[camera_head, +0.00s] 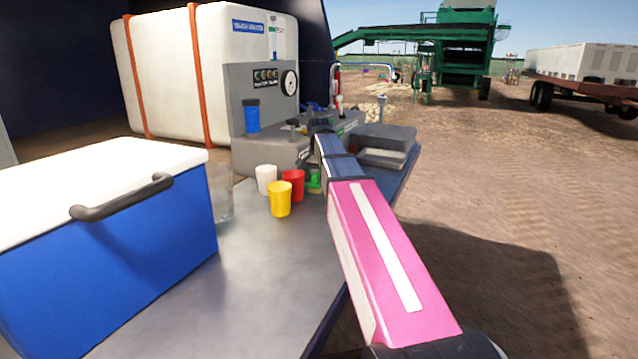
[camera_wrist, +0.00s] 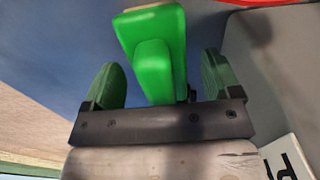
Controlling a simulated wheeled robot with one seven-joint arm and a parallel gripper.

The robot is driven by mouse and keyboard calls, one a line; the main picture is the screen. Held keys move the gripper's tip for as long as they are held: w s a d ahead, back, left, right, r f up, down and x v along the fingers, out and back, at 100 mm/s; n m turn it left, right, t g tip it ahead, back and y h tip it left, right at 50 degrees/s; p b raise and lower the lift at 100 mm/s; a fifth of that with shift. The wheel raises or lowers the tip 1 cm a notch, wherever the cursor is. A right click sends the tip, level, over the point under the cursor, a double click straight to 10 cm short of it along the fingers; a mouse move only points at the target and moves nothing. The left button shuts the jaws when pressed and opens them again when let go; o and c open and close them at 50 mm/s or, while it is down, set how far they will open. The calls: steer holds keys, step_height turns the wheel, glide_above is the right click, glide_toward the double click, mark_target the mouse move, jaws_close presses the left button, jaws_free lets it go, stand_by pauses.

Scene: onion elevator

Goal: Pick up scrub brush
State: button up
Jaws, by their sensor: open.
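In the wrist view, a bright green block-like thing (camera_wrist: 152,50), which looks like the scrub brush, lies between the two fingers of my gripper (camera_wrist: 160,82). The dark green fingers are open, with a visible gap on each side of it, so they do not grip it. Its bristles cannot be made out. In the head view, a small green thing (camera_head: 314,179) shows on the counter beside the red cup, partly hidden by my arm; I cannot tell whether it is the same thing. My gripper is not clear in the head view.
White (camera_head: 266,179), red (camera_head: 293,184) and yellow (camera_head: 280,199) cups stand close by on the metal counter (camera_head: 240,290). A blue cooler (camera_head: 130,270) stands at the left. The front counter is clear.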

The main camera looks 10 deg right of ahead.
mark_target(319, 172)
steer(key=c, duration=1.1)
steer(key=shift+o, duration=0.2)
step_height(319, 172, up, 10)
steer(key=shift+r, duration=0.1)
